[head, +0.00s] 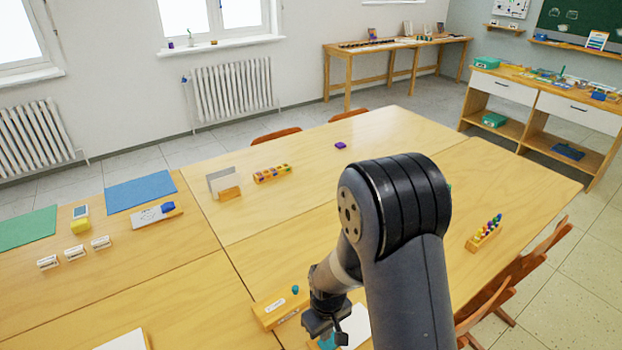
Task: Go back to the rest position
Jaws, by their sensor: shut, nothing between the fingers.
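My gripper (327,332) is low in the picture, at the end of my bent grey arm. It is shut and holds nothing. It hangs over the near part of the large wooden table (375,128), beside a wooden block with a label (275,308) and in front of a white sheet (357,326). A small teal peg (295,289) stands on or by the block. A teal thing shows partly under the gripper. My arm hides part of the table's middle.
On the table are a wooden holder with coloured pegs (485,233), a block with colored pieces (272,174), a purple piece (340,145), a blue mat (140,192) and a green mat (27,228). Chairs (518,278) stand at the right edge. The far table surface is mostly clear.

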